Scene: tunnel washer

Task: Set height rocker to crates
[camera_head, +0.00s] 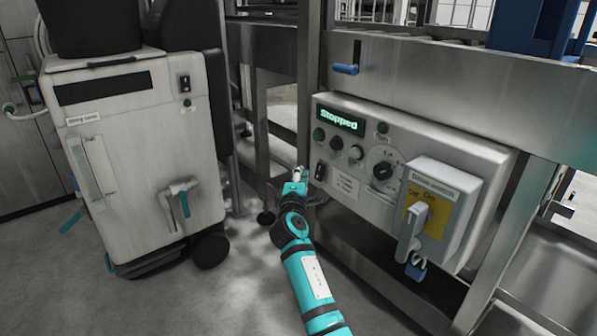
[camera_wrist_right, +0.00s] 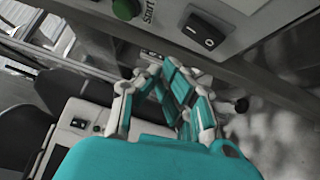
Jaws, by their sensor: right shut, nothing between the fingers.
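A small black rocker switch (camera_head: 320,171) sits at the lower left of the grey control panel (camera_head: 455,136). In the right wrist view a black rocker (camera_wrist_right: 204,32) with white marks lies above and right of my fingers. Another small black rocker (camera_head: 185,84) is on the front of the white cabinet at left. I cannot read a label naming either as the height rocker. My right gripper (camera_head: 299,171) is shut and empty, just left of the panel's rocker in the head view; contact is not visible. It also shows in the right wrist view (camera_wrist_right: 163,75). My left gripper is out of view.
The panel has a "Stopped" display (camera_head: 340,119), a green button (camera_head: 319,134), a dial (camera_head: 383,171) and a large grey switch handle (camera_head: 411,232) on a yellow plate. A blue-handled lever (camera_head: 345,69) is above. The white cabinet (camera_head: 140,130) stands left; open floor lies between.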

